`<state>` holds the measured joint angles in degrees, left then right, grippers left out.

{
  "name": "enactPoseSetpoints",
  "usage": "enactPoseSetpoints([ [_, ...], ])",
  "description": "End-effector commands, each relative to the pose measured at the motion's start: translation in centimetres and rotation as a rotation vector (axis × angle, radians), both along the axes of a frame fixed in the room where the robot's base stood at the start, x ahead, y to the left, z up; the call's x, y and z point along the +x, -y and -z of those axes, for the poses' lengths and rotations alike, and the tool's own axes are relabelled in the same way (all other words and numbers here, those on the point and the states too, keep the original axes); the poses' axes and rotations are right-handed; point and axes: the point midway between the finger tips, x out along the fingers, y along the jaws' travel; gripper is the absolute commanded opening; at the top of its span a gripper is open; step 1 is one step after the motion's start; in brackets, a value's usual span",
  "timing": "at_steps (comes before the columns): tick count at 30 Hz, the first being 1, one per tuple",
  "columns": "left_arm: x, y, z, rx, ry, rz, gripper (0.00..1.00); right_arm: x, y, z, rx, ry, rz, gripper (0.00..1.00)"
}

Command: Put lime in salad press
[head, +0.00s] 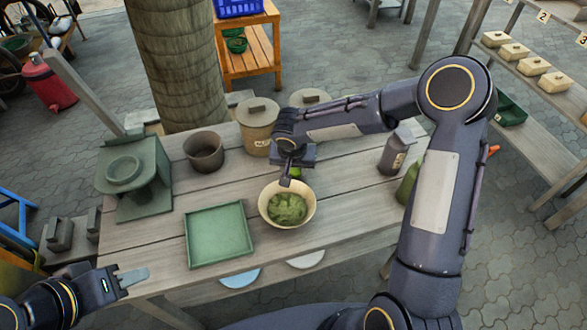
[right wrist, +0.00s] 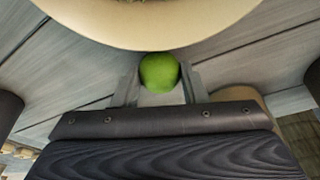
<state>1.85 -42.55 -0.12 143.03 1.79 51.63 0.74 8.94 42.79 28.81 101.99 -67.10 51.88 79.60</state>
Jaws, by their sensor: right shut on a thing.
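A green lime (head: 295,172) is held between the fingers of my right gripper (head: 291,170). In the right wrist view the lime (right wrist: 159,72) sits between both fingertips, close to the rim of a cream bowl (right wrist: 160,38). In the head view the gripper is just behind this bowl (head: 265,214), which holds green salad (head: 287,207). A dark green press-like device (head: 150,170) stands at the table's left end; I cannot tell for sure that it is the salad press. My left gripper (head: 134,278) is near the front left edge, away from the lime; its jaw opening is unclear.
A green square tray (head: 222,258) lies left of the bowl on the wooden table (head: 180,215). A brown pot (head: 203,151) and a lidded beige jar (head: 257,128) stand behind. Dark and green bottles (head: 395,150) stand at right. A thick post (head: 172,60) rises behind the table.

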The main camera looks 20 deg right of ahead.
Motion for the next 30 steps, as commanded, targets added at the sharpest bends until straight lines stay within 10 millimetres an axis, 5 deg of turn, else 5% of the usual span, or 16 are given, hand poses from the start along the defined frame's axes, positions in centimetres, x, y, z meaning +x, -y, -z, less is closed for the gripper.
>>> enactPoseSetpoints([
  [10, 0.0, 0.0, -0.2, 0.000, 0.000, 0.000, 0.36, 0.1, 0.0, -3.4, 0.001, 0.006, 0.001, 0.13],
  [18, 0.0, 0.0, 0.2, 0.000, 0.000, 0.000, 0.36, -4.9, 2.1, -9.6, -0.001, 0.008, 0.003, 0.13],
  [30, 0.0, 0.0, 0.7, 0.000, 0.000, 0.000, 0.36, -12.0, 5.0, -12.6, -0.001, 0.002, 0.001, 0.13],
])
